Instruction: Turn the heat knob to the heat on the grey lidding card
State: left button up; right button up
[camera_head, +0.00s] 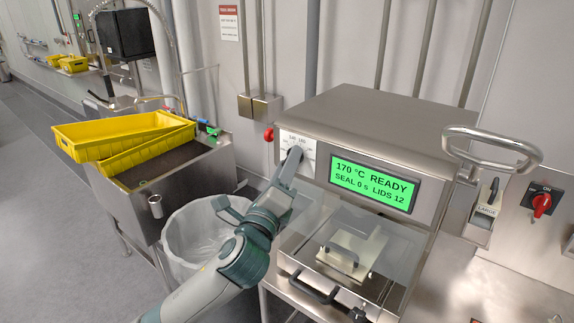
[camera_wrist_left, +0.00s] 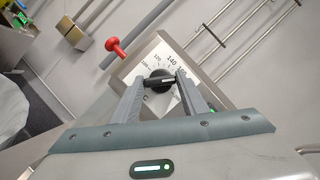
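The heat knob (camera_wrist_left: 158,80) is black with a pale pointer line. It sits on a white dial plate (camera_head: 297,158) at the left of the steel sealer's front. Numbers such as 120 and 140 show on the dial (camera_wrist_left: 171,60); some are hidden by a finger. My left gripper (camera_wrist_left: 159,80) is at the knob, one finger on each side; I cannot tell whether both fingers press on it. In the head view my left gripper (camera_head: 293,156) partly covers the knob. The green display (camera_head: 372,183) reads 170 °C READY, LIDS 12. I make out no grey lidding card. My right gripper is out of view.
A red button (camera_head: 269,134) sticks out close left of the dial. Below the display is a clear-covered tray station (camera_head: 350,250) with a black handle. A steel handle (camera_head: 490,140) juts out at right. A lined bin (camera_head: 200,235) and yellow trays (camera_head: 125,135) stand left.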

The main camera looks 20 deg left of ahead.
pick_arm(q)
jog(key=c, duration=0.5)
jog(key=shift+o, duration=0.3)
jog(key=n+p, duration=0.1)
jog(key=p, duration=0.1)
jog(key=n+g+p, duration=0.1)
jog(key=p, duration=0.1)
jog(key=shift+d+r+n+y, duration=0.1)
jog(key=shift+r+n+y, duration=0.25)
jog(key=shift+n+y, duration=0.05)
jog(key=shift+f+n+p, duration=0.3)
jog(key=shift+n+p, duration=0.3)
jog(key=shift+p, duration=0.1)
jog(key=o, duration=1)
jog(key=shift+o, duration=0.2)
jog(key=shift+s, duration=0.15)
